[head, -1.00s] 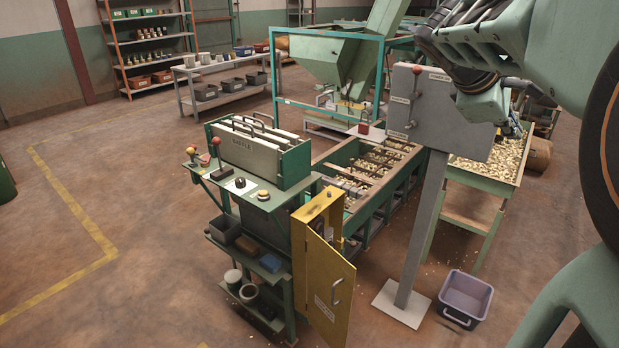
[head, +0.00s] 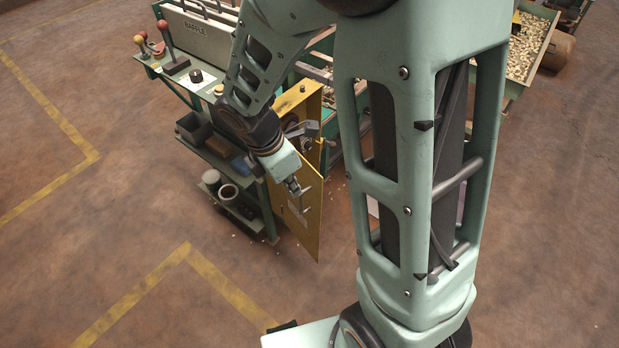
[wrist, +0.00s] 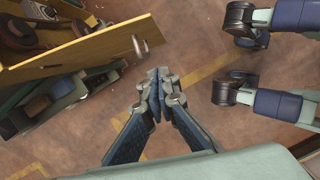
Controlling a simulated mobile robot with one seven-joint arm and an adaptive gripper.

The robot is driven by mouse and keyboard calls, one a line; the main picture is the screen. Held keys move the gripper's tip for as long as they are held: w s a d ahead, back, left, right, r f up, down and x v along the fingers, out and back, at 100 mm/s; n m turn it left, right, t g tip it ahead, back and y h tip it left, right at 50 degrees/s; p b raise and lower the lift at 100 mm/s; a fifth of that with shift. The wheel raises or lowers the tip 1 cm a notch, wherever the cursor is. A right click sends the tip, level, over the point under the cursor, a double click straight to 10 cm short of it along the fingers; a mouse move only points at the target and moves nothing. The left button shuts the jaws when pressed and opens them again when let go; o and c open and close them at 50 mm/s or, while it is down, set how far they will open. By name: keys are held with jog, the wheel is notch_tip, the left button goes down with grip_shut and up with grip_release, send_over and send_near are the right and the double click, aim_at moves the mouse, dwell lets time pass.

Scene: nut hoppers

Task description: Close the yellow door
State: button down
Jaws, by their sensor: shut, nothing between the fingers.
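The yellow door (head: 312,222) stands open from the yellow cabinet (head: 297,98) at the end of the green bench. Its grey bar handle (head: 297,210) is on the face towards me. My gripper (head: 297,188) is shut and empty, and in the head view it overlaps the door near the handle. In the wrist view the closed fingertips (wrist: 159,82) are to the right of and below the door (wrist: 85,45) and its handle (wrist: 138,46), with floor showing between. Part of the cabinet is hidden behind my arm.
The bench's lower shelf (head: 238,205) holds pots and bins beside the cabinet. Levers with red knobs (head: 163,26) stand on the bench top. A tray of nuts (head: 527,45) is at the upper right. Open floor with yellow lines lies at the front left.

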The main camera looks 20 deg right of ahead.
jog(key=f, duration=0.1)
jog(key=b, duration=0.4)
send_near(314, 202)
notch_tip(314, 202, down, 5)
jog(key=s, duration=0.2)
jog(key=shift+d, duration=0.65)
jog(key=shift+d+n+p, duration=0.15)
jog(key=shift+n+p, duration=0.15)
jog(key=shift+p, duration=0.05)
